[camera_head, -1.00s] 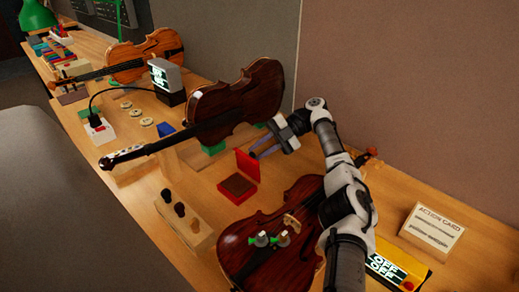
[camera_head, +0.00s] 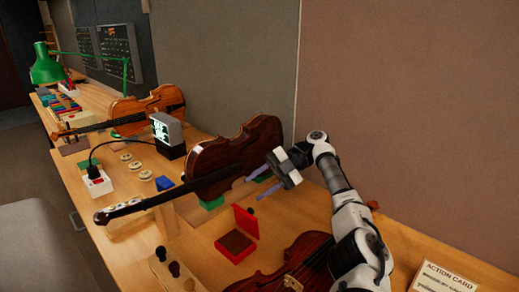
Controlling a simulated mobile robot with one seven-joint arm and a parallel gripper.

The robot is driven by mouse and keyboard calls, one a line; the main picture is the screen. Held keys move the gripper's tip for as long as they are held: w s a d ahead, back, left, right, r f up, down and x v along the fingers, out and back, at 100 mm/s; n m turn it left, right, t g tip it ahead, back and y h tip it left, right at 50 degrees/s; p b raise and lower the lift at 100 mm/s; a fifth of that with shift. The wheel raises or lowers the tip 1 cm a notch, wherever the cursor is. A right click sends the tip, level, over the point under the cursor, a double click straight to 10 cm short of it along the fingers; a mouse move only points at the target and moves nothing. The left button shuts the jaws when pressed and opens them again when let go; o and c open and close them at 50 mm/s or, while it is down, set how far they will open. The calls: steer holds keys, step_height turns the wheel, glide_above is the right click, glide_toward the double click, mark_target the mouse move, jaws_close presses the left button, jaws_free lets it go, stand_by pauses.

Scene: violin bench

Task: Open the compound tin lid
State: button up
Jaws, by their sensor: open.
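The compound tin (camera_head: 236,246) is a small red box on the bench, with dark brown compound inside. Its red lid (camera_head: 246,222) stands up at the tin's back edge, so the tin is open. My gripper (camera_head: 256,184) is above and behind the tin, to its upper right in the picture. Its two bluish fingers are spread apart with nothing between them, and they point left towards the raised violin. The gripper is clear of the lid.
A dark violin (camera_head: 240,150) is propped up just behind the gripper. Another violin (camera_head: 300,270) lies in front, under my arm. A block with dark knobs (camera_head: 172,272) stands left of the tin. An action card (camera_head: 445,279) stands at right.

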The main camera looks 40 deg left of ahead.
step_height(320, 180, up, 13)
steer(key=p, duration=0.6)
